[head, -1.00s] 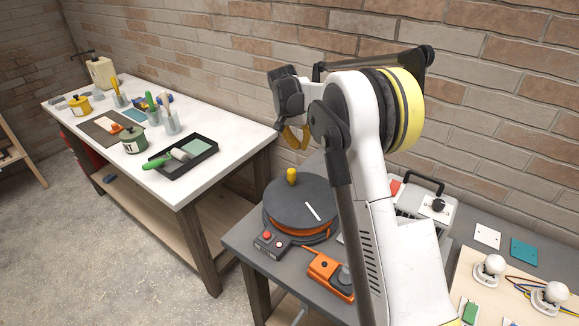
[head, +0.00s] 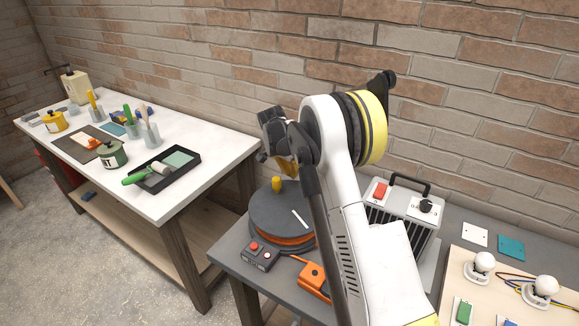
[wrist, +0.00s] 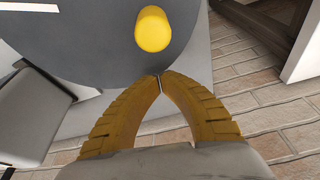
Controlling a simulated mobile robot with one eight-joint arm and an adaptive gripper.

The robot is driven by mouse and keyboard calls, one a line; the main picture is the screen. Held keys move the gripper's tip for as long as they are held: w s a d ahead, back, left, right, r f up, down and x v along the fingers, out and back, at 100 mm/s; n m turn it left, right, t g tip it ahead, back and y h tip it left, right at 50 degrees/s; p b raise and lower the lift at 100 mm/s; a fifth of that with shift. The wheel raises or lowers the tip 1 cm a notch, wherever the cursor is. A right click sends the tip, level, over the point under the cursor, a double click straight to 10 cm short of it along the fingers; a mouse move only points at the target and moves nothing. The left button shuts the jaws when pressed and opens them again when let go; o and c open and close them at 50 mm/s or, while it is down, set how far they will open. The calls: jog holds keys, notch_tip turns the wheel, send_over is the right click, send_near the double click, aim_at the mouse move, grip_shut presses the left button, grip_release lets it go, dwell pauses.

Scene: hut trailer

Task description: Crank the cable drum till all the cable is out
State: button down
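The cable drum (head: 270,213) lies flat on the grey bench, with a dark grey top disc and orange cable (head: 285,239) showing under its rim. A yellow crank knob (head: 277,185) stands on the disc's far side, and a white mark (head: 300,218) lies nearer the right edge. My gripper (head: 287,170) hangs just above and behind the knob. In the wrist view the yellow knob (wrist: 153,28) stands over the disc (wrist: 90,35), apart from my yellow fingers. The fingertips (wrist: 160,80) meet with nothing between them.
A red-and-black button box (head: 261,256) and an orange device (head: 314,280) sit in front of the drum. A grey case with a handle (head: 402,208) stands right of it. A brick wall (head: 230,70) is close behind. A white worktable (head: 215,150) stands left.

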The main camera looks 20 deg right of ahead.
aim_at(285, 185)
jog(key=shift+s+a+r, duration=0.1)
jog(key=shift+s+a, duration=0.25)
jog(key=shift+a, duration=0.45)
jog(key=shift+s+a+r, duration=0.1)
jog(key=shift+s+a, duration=0.25)
jog(key=shift+a, duration=0.45)
jog(key=shift+w+a+n+b, duration=0.1)
jog(key=shift+a+n+b, duration=0.2)
jog(key=shift+a+n, duration=0.25)
